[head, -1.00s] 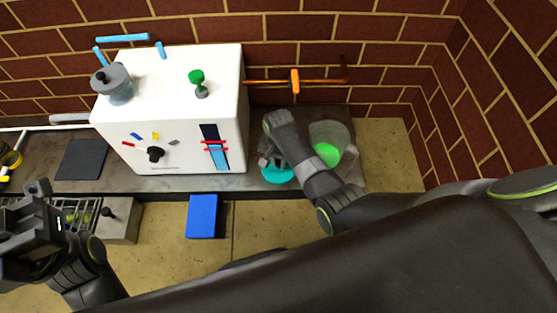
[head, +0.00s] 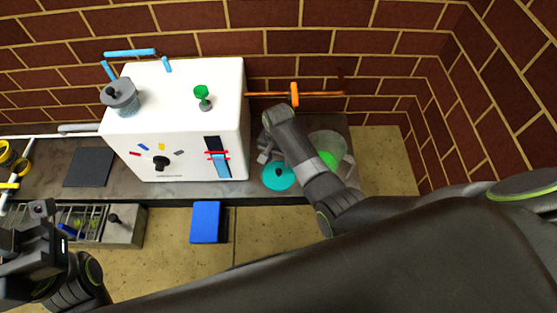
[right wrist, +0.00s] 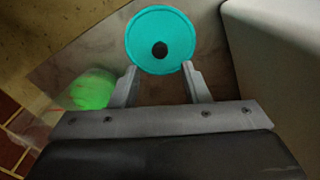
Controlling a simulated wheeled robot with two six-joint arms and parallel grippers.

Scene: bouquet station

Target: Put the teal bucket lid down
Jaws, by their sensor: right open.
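The teal bucket lid (head: 278,177), a round disc with a dark knob, lies flat on the grey counter near its front edge, right of the white machine. It also shows in the right wrist view (right wrist: 160,25). My right gripper (right wrist: 159,68) is open and empty, its fingertips at the lid's near edge with the knob beyond them. In the head view the right gripper (head: 267,151) is just behind the lid, partly hidden by its wrist. A translucent bucket (head: 336,142) with bright green contents stands right of my right arm. My left gripper (head: 38,226) is at the lower left, jaws unclear.
The white machine (head: 180,115) stands close left of the lid. An orange pipe (head: 320,94) runs along the brick wall behind. A blue box (head: 206,222) is below the counter edge, and a grey basket unit (head: 122,228) is at the lower left.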

